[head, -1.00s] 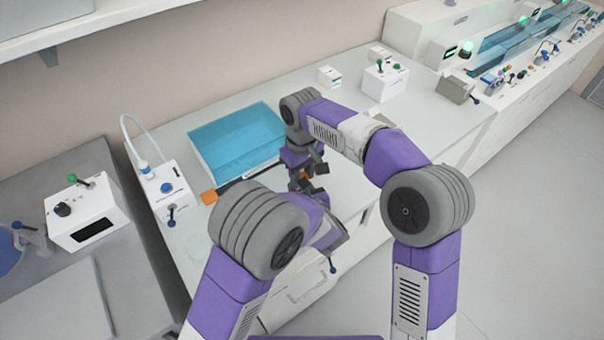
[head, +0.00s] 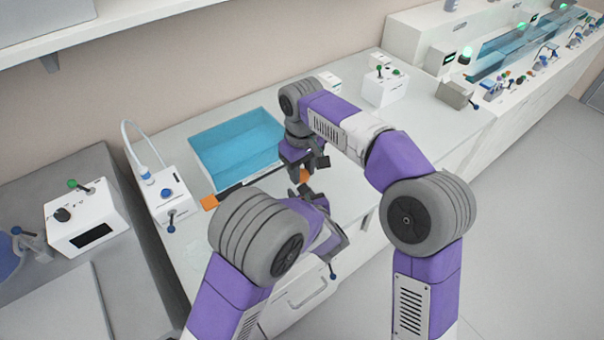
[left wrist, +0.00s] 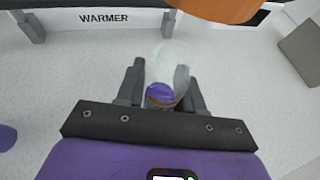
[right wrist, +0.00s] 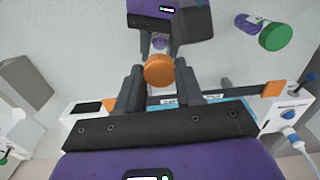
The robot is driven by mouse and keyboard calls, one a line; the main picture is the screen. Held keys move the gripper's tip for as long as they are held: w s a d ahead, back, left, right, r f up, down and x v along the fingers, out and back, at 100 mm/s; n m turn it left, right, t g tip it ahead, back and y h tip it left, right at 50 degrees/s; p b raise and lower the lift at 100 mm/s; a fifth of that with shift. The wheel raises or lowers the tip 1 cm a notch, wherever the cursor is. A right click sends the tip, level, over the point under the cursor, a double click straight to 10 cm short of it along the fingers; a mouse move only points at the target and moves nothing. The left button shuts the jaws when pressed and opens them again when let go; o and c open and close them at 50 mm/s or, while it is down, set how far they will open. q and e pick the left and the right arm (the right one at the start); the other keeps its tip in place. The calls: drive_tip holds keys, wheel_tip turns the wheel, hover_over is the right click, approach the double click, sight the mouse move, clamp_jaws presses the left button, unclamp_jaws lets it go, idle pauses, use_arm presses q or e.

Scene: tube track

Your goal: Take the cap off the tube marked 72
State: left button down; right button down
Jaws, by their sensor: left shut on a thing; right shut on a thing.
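My right gripper (head: 316,163) is shut on an orange cap (head: 304,175), which also shows between its fingers in the right wrist view (right wrist: 158,70). My left gripper (head: 305,190) is shut on a clear tube with purple contents (left wrist: 161,92), seen from above in the left wrist view. The cap and tube look apart, with the cap held above the tube. The orange cap (left wrist: 222,8) fills part of the top edge of the left wrist view. A green-capped tube (right wrist: 262,30) with purple contents is on the bench. No number is readable on either tube.
A teal basin (head: 232,146) lies behind the grippers, with a dark bar and orange end block (head: 208,202) along its front. A white box with a hose (head: 166,190) stands to the left.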

wheel_tip(320, 180, up, 2)
use_arm(q)
drive_tip(key=c, duration=0.6)
unclamp_jaws()
